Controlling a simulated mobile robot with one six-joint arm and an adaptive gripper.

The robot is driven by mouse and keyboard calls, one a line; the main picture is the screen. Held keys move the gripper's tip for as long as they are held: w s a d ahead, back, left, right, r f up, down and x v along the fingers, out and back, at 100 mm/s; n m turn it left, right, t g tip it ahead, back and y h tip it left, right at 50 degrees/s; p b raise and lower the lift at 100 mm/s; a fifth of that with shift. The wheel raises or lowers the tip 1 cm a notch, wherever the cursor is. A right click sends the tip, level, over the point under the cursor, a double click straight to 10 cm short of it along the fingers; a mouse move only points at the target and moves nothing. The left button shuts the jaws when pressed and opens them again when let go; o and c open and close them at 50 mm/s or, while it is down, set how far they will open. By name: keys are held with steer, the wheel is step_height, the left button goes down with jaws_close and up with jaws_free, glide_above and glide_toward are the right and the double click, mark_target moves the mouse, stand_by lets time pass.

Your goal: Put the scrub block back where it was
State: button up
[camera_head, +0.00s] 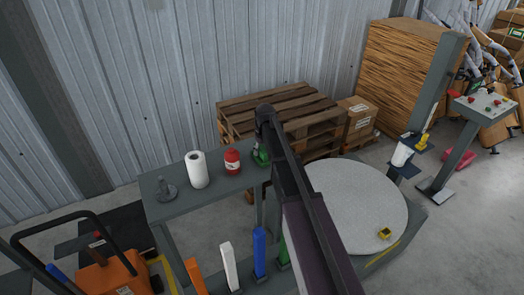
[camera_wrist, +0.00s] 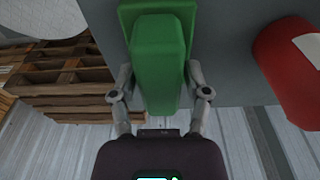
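A green block (camera_wrist: 158,65) with a wider green base, which I take to be the scrub block, fills the middle of the wrist view. My gripper (camera_wrist: 160,75) has one finger along each side of it, and both fingers appear to touch its sides. In the head view the green block (camera_head: 262,155) shows at the right end of the grey table (camera_head: 225,184), partly hidden by my arm. Whether its base rests on the table top is not clear.
A red canister (camera_head: 232,161) stands close left of the block; it also shows in the wrist view (camera_wrist: 292,70). A white roll (camera_head: 197,170) and a grey stand (camera_head: 166,189) are farther left. A round turntable (camera_head: 350,190) and wooden pallets (camera_head: 265,106) are nearby.

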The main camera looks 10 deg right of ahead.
mark_target(264, 150)
steer(key=shift+r, duration=0.15)
stand_by(0.4)
steer(key=r+p, duration=0.4)
steer(key=s+r+p, duration=0.1)
steer(key=r+p, duration=0.7)
steer(key=shift+s+d, duration=0.15)
steer(key=shift+d, duration=0.1)
stand_by(0.3)
steer(key=shift+s, duration=0.15)
stand_by(0.6)
steer(key=s+m, duration=0.1)
steer(key=s, duration=0.8)
steer(key=s+m+g, duration=0.1)
steer(key=s, duration=0.8)
steer(key=s+m, duration=0.1)
steer(key=s, duration=0.8)
steer(key=shift+s+a+f+m, duration=0.15)
steer(key=shift+s+m, duration=0.05)
steer(key=shift+m, duration=0.1)
step_height(264, 150, down, 14)
steer(key=b, duration=1.4)
